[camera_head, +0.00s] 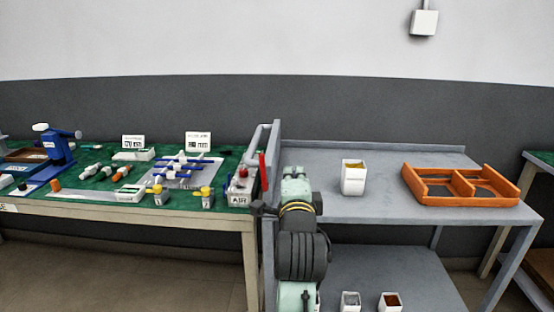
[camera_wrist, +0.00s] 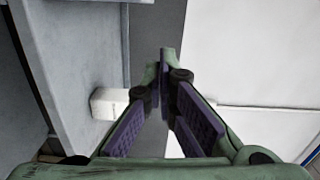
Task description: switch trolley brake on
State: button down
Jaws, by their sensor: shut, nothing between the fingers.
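The grey trolley (camera_head: 395,205) stands right of the green-topped bench, with an upright panel at its left end and a grey tube handle (camera_head: 257,135). A red lever (camera_head: 262,166) stands upright by that left end; I cannot tell whether it is the brake. A dark knobbed part (camera_head: 257,208) lies just below, beside my arm, and I cannot tell what it is. My arm is in front of the trolley's left end. My gripper (camera_wrist: 165,75) shows in the wrist view with its purple-padded fingers together and empty. Grey panels and a white block (camera_wrist: 108,103) lie beyond it.
A white container (camera_head: 353,177) and an orange divided tray (camera_head: 460,186) stand on the trolley's top. Two small white containers (camera_head: 351,301) (camera_head: 391,302) are on its lower shelf. The bench (camera_head: 100,200) holds several pumps, fittings and an AIR box (camera_head: 240,192).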

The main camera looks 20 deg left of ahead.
aim_at(263, 171)
jog(key=shift+w+a+f+p, duration=0.1)
jog(key=shift+w+a+p, duration=0.15)
jog(key=shift+a, duration=0.5)
jog(key=shift+w+a+f+p, duration=0.1)
jog(key=shift+w+a, duration=0.15)
jog(key=shift+a, duration=0.55)
jog(key=shift+w+a+p, duration=0.2)
jog(key=shift+w+a, duration=0.05)
jog(key=shift+a, duration=0.5)
jog(key=shift+w, duration=0.1)
jog(key=shift+a, duration=0.1)
jog(key=shift+a+r+n, duration=0.1)
jog(key=shift+a+n, duration=0.05)
jog(key=shift+n, duration=0.25)
